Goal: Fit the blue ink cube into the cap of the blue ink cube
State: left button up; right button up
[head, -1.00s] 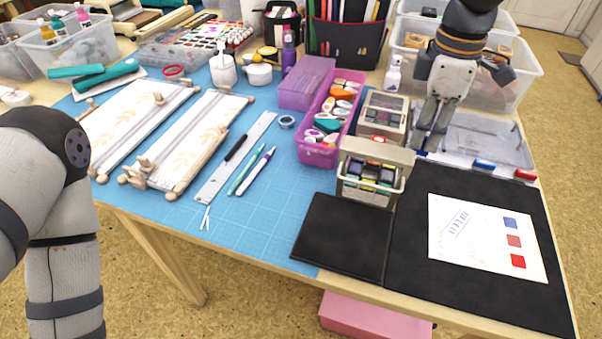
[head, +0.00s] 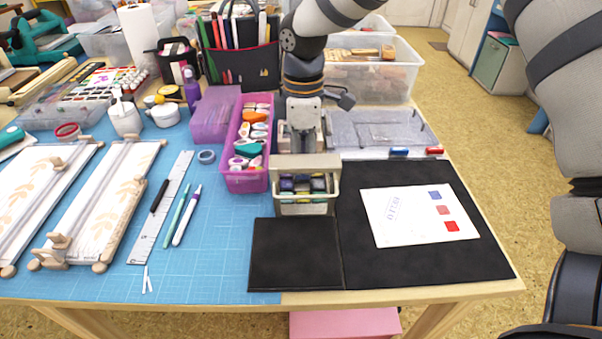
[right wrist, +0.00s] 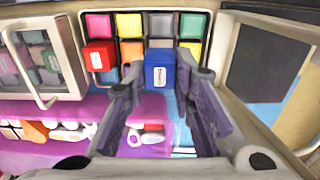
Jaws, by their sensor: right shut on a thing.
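My right gripper (right wrist: 160,78) is shut on the blue ink cube (right wrist: 158,66), which sits between its fingertips with a white label facing the camera. In the head view the right gripper (head: 303,143) is just behind the open inkpad case (head: 306,207); the cube is hard to make out there. The cap of the blue ink cube cannot be told apart; the held cube hides part of the rows. My left gripper is out of view.
A red ink cube (right wrist: 98,56) stands left of the held cube. A windowed case (right wrist: 36,62) is further left. In the head view, a purple bin (head: 245,183) stands beside the inkpad case. Black mats (head: 295,253) and a stamped sheet (head: 418,215) lie in front and right.

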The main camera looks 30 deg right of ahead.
jog(key=shift+f, duration=1.8)
grip_shut()
jog(key=shift+f, duration=0.1)
jog(key=shift+f, duration=0.1)
jog(key=o, duration=1)
grip_release()
jog(key=shift+c, duration=0.2)
notch_tip(320, 180, up, 12)
jog(key=shift+a+r, duration=0.1)
